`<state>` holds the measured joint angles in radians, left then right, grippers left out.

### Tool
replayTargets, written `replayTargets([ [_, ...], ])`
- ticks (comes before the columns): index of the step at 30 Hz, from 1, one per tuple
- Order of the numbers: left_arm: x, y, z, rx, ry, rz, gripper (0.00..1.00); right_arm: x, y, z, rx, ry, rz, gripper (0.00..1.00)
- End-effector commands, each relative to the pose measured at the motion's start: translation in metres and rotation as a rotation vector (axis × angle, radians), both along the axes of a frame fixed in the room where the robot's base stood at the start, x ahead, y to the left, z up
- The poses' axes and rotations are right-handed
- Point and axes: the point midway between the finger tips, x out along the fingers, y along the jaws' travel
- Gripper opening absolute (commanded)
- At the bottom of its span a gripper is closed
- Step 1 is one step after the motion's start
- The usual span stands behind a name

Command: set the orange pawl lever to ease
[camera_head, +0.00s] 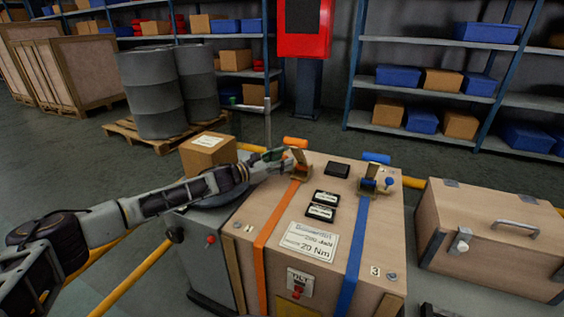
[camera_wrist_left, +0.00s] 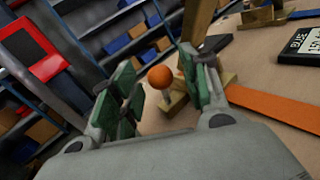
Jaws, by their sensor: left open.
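The orange pawl lever is a short pale stem with an orange ball knob (camera_wrist_left: 160,76), seen in the left wrist view beside a brass ratchet body. My left gripper (camera_head: 284,156) is at the orange strap's ratchet on the crate top. It is open, with its green-padded fingers on either side of the knob, and visible gaps show it is not clamped. In the head view the gripper hides the knob. The ratchet's orange handle grip (camera_head: 295,142) stands just behind the gripper. The orange strap (camera_head: 275,222) runs forward from the brass ratchet (camera_head: 302,170). My right gripper is not seen.
A blue strap (camera_head: 355,245) has its own ratchet with a blue knob (camera_head: 389,181) to the right. Black label plates (camera_head: 322,205) lie between the straps. A cardboard box (camera_head: 208,153) sits left, near my arm. A wooden case (camera_head: 490,240) stands right of the crate.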

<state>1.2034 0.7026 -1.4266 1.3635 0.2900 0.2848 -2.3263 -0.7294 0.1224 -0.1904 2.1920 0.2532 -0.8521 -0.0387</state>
Motion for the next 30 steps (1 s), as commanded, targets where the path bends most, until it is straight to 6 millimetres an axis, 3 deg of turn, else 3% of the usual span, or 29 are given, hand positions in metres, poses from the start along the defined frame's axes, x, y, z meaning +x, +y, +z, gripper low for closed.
replayTargets([
  [10, 0.0009, -0.001, 0.0, -0.001, 0.001, 0.0, 0.45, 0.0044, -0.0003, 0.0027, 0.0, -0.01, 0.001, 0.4],
  [21, 0.0009, -0.0007, -0.0001, -0.001, 0.001, 0.0, 0.0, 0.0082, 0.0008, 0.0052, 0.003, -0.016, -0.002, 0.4],
  [30, 0.0009, -0.0007, 0.0001, 0.0, 0.001, 0.0, 0.0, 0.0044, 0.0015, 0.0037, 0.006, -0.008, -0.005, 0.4],
])
